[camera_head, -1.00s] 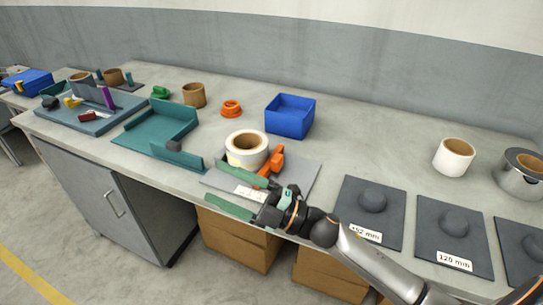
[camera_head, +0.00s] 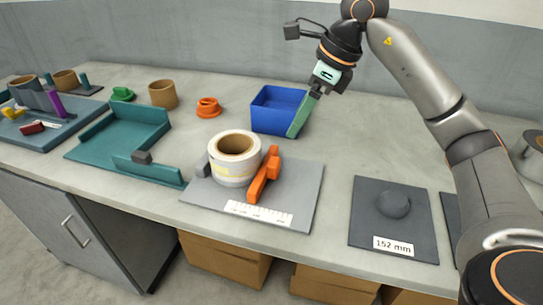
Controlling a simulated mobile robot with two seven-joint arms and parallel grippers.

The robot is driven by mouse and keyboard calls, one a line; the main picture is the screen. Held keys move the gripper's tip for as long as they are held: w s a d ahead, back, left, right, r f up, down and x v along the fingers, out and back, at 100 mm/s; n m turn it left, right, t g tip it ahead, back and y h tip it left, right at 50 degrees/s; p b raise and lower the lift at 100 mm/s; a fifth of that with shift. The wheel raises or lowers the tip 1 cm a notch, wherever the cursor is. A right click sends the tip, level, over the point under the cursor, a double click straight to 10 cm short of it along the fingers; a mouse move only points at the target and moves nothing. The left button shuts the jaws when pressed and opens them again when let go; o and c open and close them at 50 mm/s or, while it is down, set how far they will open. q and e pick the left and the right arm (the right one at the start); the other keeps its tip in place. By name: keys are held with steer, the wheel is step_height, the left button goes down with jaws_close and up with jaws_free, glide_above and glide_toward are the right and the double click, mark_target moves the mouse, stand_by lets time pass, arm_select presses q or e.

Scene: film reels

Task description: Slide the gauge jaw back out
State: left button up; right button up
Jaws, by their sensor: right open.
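The gauge is a grey plate (camera_head: 305,190) with a white printed scale (camera_head: 258,213) along its front. Its orange jaw (camera_head: 264,176) stands right beside a white reel (camera_head: 235,160) with a brown core; I cannot tell whether they touch. A small grey stop (camera_head: 202,165) is at the reel's left. My right gripper (camera_head: 303,118) is open and empty, up and to the right of the gauge, with its green fingers in front of the blue bin's right side. My left gripper is not in view.
A blue bin (camera_head: 272,110) stands behind the gauge. A teal tray (camera_head: 105,150) lies to the left, and a dark pad labelled 152 mm (camera_head: 365,225) to the right. An orange ring (camera_head: 208,107) and a brown core (camera_head: 163,94) stand at the back.

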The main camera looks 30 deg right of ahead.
mark_target(274, 161)
steer(key=b+x, duration=0.1)
steer(key=x, duration=1.1)
steer(key=shift+s+f+b, duration=0.15)
steer(key=shift+f+b, duration=0.05)
steer(key=shift+b, duration=0.15)
jaws_close()
stand_by(0.8)
